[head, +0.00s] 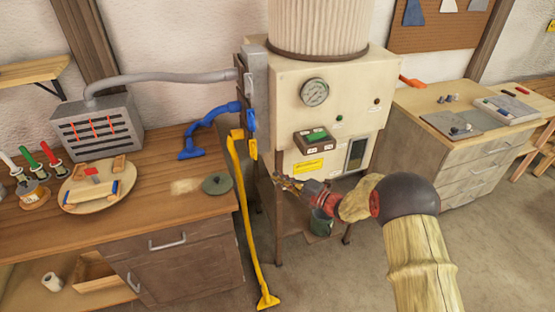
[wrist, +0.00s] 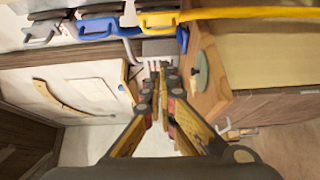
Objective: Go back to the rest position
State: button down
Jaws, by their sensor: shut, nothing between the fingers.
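My gripper (head: 285,182) is in the middle of the head view, at the end of my arm that reaches in from the lower right. It is in front of the cream machine (head: 333,100), to the right of the yellow hose. In the wrist view my gripper (wrist: 161,68) points up the picture with its fingers together. Nothing shows between the fingers. My gripper looks apart from the machine and the bench.
The wooden bench (head: 130,219) at left holds a grey slotted box (head: 98,127), a round board (head: 75,200) and a green lid (head: 217,183). A yellow hose (head: 243,205) hangs to the floor and a blue hose (head: 205,128) rests on the bench. A cabinet (head: 450,160) stands right.

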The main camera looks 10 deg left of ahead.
jog(key=s+f+n+g+h, duration=0.1)
jog(key=s+f+n+g, duration=0.5)
jog(key=s+n, duration=0.4)
jog(key=s+d+n+g+h, duration=0.3)
jog(key=s+d+n+h, duration=0.1)
jog(key=s+n, duration=0.75)
jog(key=s+d+r+n+t+h, duration=0.1)
jog(key=s+d+r+n+h, duration=0.3)
jog(key=s+d+r+n, duration=0.6)
jog(key=s+d+r+n+t+h, duration=0.1)
jog(key=s+d+r+n+h, duration=0.35)
jog(key=d+n, duration=0.65)
jog(key=s+d+r+m+t+h, duration=0.1)
jog(key=s+d+r+t, duration=0.4)
jog(key=d+r, duration=0.5)
jog(key=shift+s+d+r+h, duration=0.15)
jog(key=shift+s+d+h, duration=0.05)
jog(key=shift+s+h, duration=0.8)
jog(key=c, duration=2.6)
grip_release()
jog(key=shift+s, duration=0.15)
